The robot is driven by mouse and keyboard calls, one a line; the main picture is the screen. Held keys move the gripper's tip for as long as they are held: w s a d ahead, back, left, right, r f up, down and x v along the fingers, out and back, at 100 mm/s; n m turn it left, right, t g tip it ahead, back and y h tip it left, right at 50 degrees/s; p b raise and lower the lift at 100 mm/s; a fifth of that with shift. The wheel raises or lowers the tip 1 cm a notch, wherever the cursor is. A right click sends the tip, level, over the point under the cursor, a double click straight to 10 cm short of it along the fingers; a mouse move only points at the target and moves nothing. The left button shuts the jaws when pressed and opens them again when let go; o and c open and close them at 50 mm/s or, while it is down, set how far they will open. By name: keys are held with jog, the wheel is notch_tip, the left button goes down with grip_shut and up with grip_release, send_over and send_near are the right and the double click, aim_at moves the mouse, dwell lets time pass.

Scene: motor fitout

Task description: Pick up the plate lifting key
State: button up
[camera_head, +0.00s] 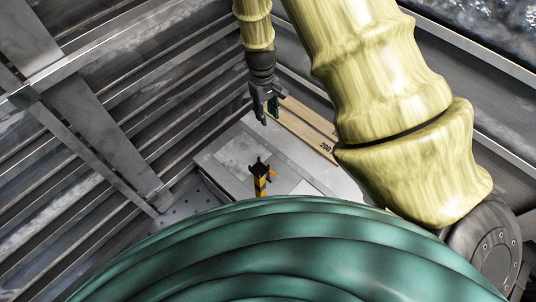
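A small upright tool with yellow and black stripes, a dark forked top and an orange side piece (262,178) stands on a pale grey plate surface (226,158). It looks like the plate lifting key, but it is too small to be sure. Its lower end is hidden behind the green curved surface in the foreground. My gripper (268,118) hangs from my yellow-sleeved arm above and beyond the tool, apart from it, with its fingers pointing down. The fingers look parted, with nothing clearly held between them.
Wooden strips (301,128), one marked 200, lie along the right side of the plate surface. Ribbed metal walls (150,100) rise at the left. A perforated grey panel (187,203) lies at lower left. The pale surface around the tool is mostly clear.

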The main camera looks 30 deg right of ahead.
notch_tip(320, 180, down, 31)
jog(key=b, duration=3)
jog(key=shift+s+d+f+b, duration=0.1)
jog(key=shift+s+f+b, duration=0.1)
jog(key=shift+f, duration=1.6)
jog(key=shift+s+a+f+b, duration=0.1)
jog(key=shift+s+f, duration=0.1)
jog(key=shift+f, duration=1.55)
jog(key=shift+s+d+f+b, duration=0.1)
jog(key=shift+s+f+b, duration=0.1)
jog(key=shift+f, duration=1.6)
grip_shut()
